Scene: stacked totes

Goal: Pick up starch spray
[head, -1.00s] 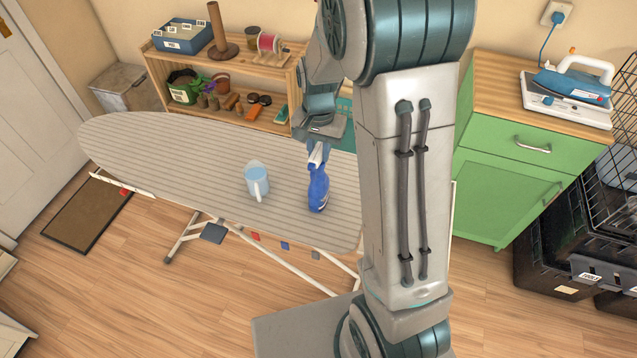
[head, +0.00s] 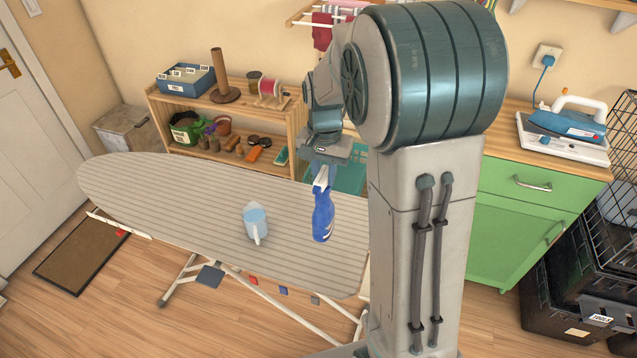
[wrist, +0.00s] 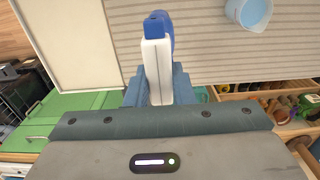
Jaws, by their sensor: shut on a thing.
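The starch spray (head: 323,215) is a blue bottle with a white trigger head. In the head view it hangs upright below my gripper (head: 322,166), over the right part of the ironing board (head: 180,190). My gripper is shut on its white head. The wrist view shows the spray (wrist: 157,60) between the blue fingers of my gripper (wrist: 157,85). Whether the bottle's base is clear of the board is hard to tell, but it looks raised.
A light blue measuring cup (head: 255,222) stands on the board left of the spray. A wooden shelf (head: 225,160) with small goods is behind the board. A green cabinet (head: 510,225) bears an iron (head: 565,118). Black crates (head: 560,300) stand at the right.

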